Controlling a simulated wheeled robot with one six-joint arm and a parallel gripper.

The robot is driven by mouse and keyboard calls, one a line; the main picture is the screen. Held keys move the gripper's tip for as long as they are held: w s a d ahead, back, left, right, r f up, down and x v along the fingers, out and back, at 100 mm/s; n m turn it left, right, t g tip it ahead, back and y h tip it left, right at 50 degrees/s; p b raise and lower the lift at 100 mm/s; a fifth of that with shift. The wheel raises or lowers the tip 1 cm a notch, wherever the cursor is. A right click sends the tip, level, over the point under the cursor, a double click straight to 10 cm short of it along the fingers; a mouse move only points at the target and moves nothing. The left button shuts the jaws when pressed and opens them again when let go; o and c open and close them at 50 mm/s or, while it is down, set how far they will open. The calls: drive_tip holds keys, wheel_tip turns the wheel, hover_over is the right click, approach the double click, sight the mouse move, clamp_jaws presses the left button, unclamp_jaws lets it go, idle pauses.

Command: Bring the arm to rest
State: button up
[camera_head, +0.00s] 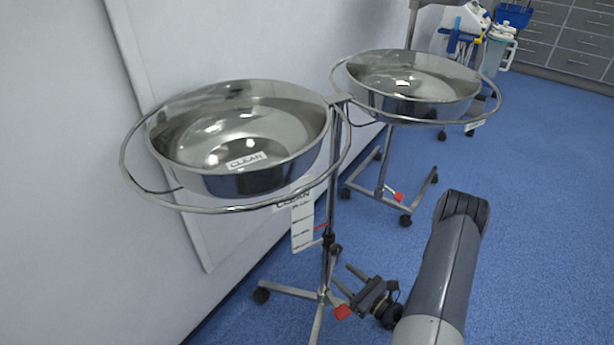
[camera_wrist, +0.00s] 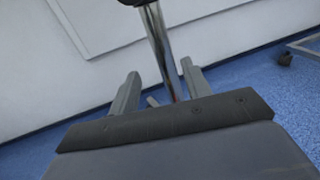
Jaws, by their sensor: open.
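My gripper (camera_head: 346,282) is open at the lower middle of the head view, beside the stand of the near basin. My grey arm reaches in from the lower right. In the wrist view the two fingers of my gripper (camera_wrist: 160,84) point away from the camera, spread apart. The chrome pole (camera_wrist: 158,45) of a stand shows beyond and between them. I cannot tell how far the pole is from the fingers. I see nothing held.
A steel basin (camera_head: 200,181) labelled CLEAN sits in a ring on a wheeled stand (camera_head: 332,215) at the left. A second basin (camera_head: 431,108) stands behind it. A white wall (camera_head: 60,180) runs along the left. Blue floor (camera_head: 545,200) is open at the right.

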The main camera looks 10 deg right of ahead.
sight(330, 262)
drive_tip(key=b+x, duration=0.2)
drive_tip(key=x, duration=0.7)
drive_tip(key=shift+w+a+b, duration=0.15)
drive_tip(key=shift+w+b, duration=0.15)
drive_tip(key=shift+w, duration=0.1)
drive_tip(key=shift+s, duration=0.15)
